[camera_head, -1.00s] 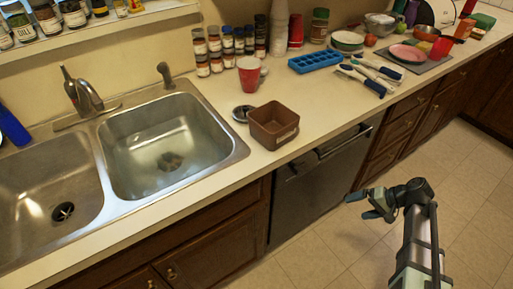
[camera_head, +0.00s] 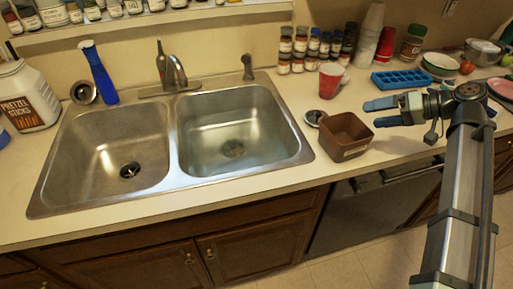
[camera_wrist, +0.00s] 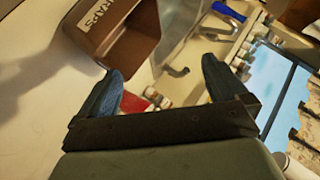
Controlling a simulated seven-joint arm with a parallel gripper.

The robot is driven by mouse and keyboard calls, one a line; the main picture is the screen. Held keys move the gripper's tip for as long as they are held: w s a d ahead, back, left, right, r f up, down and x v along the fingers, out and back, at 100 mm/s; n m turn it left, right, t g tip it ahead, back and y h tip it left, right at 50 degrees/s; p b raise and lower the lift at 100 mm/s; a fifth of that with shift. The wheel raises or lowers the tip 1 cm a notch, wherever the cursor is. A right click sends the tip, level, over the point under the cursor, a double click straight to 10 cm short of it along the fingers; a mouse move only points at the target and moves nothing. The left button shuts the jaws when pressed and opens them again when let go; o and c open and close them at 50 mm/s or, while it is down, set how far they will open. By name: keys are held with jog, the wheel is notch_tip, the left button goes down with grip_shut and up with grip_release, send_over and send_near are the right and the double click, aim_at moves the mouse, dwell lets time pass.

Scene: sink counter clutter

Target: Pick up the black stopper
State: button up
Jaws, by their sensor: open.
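A small round dark disc with a pale rim (camera_head: 315,117), which looks like the black stopper, lies on the counter between the sink and a brown square box (camera_head: 345,139). A second round dark piece with a metallic rim (camera_head: 84,92) stands behind the left basin; I cannot tell which is the stopper. My gripper (camera_head: 378,112) is open and empty above the counter, to the right of the box, its fingers pointing left. In the wrist view my gripper (camera_wrist: 162,70) shows the labelled brown box (camera_wrist: 122,32) beyond its left finger. I cannot make out the stopper there.
The double sink (camera_head: 170,190) takes up the counter's middle. A red cup (camera_head: 330,80) and several spice jars (camera_head: 310,50) stand behind the disc. A blue tray (camera_head: 402,78) lies behind my gripper. A blue bottle (camera_head: 98,72) and white jug (camera_head: 27,98) are at left.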

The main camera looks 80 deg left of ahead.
jog(key=s+a+n+h, duration=0.2)
jog(key=s+a, duration=0.2)
jog(key=s, duration=0.3)
jog(key=s+a+n+h, duration=0.1)
jog(key=s+a+h, duration=0.15)
jog(key=s, duration=0.45)
jog(key=m+t+h, duration=0.3)
jog(key=m+t, duration=0.1)
jog(key=t, duration=0.5)
send_over(233, 143)
notch_tip(233, 143, down, 17)
jog(key=f, duration=0.7)
jog(key=shift+d+f, duration=0.2)
jog(key=shift+f, duration=0.1)
jog(key=shift+a+f, duration=0.15)
jog(key=shift+f, duration=1.25)
jog(key=shift+a+f, duration=0.15)
jog(key=shift+f, duration=1.2)
jog(key=c, duration=1)
